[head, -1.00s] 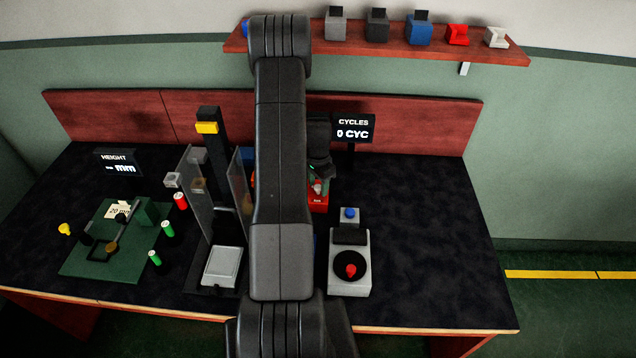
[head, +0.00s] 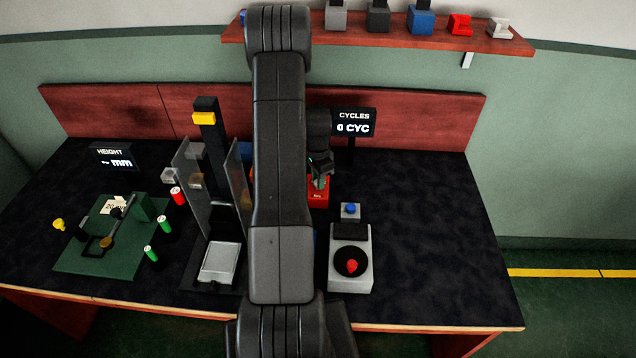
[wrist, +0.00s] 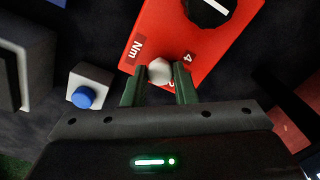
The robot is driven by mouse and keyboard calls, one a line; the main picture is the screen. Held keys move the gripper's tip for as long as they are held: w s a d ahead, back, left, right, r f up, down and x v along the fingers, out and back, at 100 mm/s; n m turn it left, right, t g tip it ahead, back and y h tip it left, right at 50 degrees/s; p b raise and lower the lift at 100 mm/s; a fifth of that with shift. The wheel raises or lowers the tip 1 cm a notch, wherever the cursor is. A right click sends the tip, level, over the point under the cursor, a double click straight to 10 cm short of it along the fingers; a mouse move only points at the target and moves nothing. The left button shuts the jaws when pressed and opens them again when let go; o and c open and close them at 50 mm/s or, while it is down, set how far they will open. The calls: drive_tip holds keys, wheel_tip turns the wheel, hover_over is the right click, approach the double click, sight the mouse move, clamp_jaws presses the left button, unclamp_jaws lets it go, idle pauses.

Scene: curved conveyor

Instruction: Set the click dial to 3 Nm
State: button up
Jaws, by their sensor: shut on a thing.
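The red click-dial box (head: 317,197) stands mid-bench, partly hidden by my arm. In the wrist view its red top (wrist: 150,35) shows "Nm", a "4" and a dark round dial (wrist: 203,5) with a white line, cut off by the top edge. A pale faceted knob (wrist: 159,71) sits at the box's near edge. My gripper (wrist: 160,75) has its green fingers on both sides of this knob, shut on it. In the head view my gripper (head: 319,178) is down at the box. The figure the dial points to cannot be read.
A CYCLES display (head: 353,122) stands behind. A clear-walled fixture (head: 195,170) is left of my arm. The bench's right side is clear.

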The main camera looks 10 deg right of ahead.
drive_tip(key=m+b, duration=0.3)
drive_tip(key=m, duration=0.1)
drive_tip(key=shift+f, duration=0.1)
drive_tip(key=shift+m+b, duration=0.9)
drive_tip(key=shift+m, duration=0.3)
drive_tip(key=shift+r, duration=0.2)
drive_tip(key=o, duration=1)
wheel_tip(320, 180, up, 14)
drive_tip(key=p, duration=0.7)
drive_tip(key=shift+p, duration=0.3)
drive_tip(key=shift+f, duration=0.15)
wheel_tip(320, 180, down, 14)
drive_tip(key=b, duration=0.7)
drive_tip(key=shift+b, duration=0.3)
